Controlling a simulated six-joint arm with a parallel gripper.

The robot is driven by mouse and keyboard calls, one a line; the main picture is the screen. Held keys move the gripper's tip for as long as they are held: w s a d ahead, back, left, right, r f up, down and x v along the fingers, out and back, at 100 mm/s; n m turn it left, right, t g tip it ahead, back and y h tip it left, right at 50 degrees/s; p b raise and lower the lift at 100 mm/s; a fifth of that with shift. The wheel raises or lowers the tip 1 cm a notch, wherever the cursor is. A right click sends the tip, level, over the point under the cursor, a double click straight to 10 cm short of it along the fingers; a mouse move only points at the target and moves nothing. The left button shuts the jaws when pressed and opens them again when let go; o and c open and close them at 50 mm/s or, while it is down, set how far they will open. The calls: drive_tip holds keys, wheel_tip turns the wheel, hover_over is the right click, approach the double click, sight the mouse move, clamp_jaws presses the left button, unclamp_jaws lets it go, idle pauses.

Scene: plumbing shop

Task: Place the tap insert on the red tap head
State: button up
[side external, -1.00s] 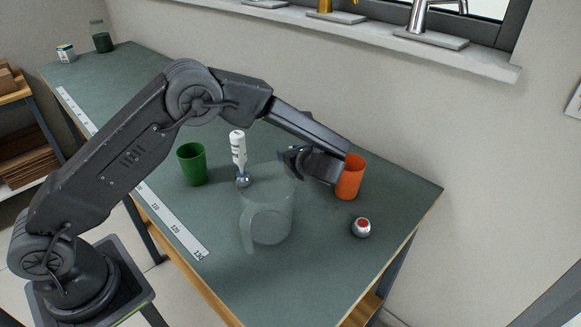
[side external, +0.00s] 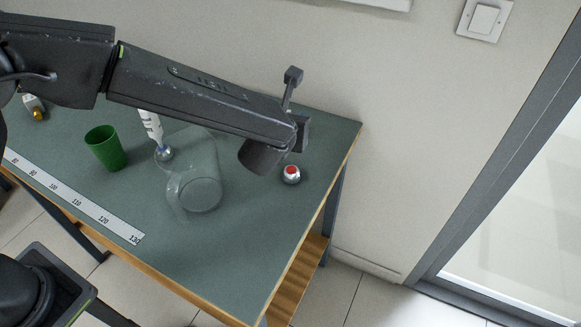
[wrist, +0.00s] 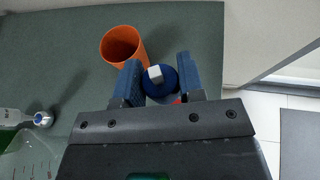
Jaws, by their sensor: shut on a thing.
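The red tap head (side external: 291,175), a chrome knob with a red top, sits on the green bench near its right end. In the wrist view only a sliver of red (wrist: 178,100) shows beneath the held piece. My gripper (wrist: 160,77) is shut on a round blue piece with a white square top, the tap insert (wrist: 168,86). In the side external view my gripper (side external: 268,152) is just left of the tap head and seems above it. The insert is hidden there, so I cannot tell whether it touches the head.
An orange cup (wrist: 121,44) stands close by my gripper. A ruler (side external: 80,203) lies along the front edge. The bench's front right is clear.

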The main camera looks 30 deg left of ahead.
hover_over(291, 169)
wheel_tip(291, 169, down, 5)
drive_tip(key=shift+f, duration=2.45)
drive_tip(key=shift+f, duration=0.2)
drive_tip(key=o, duration=0.9)
drive_tip(key=shift+r, duration=0.25)
drive_tip(key=v, duration=1.2)
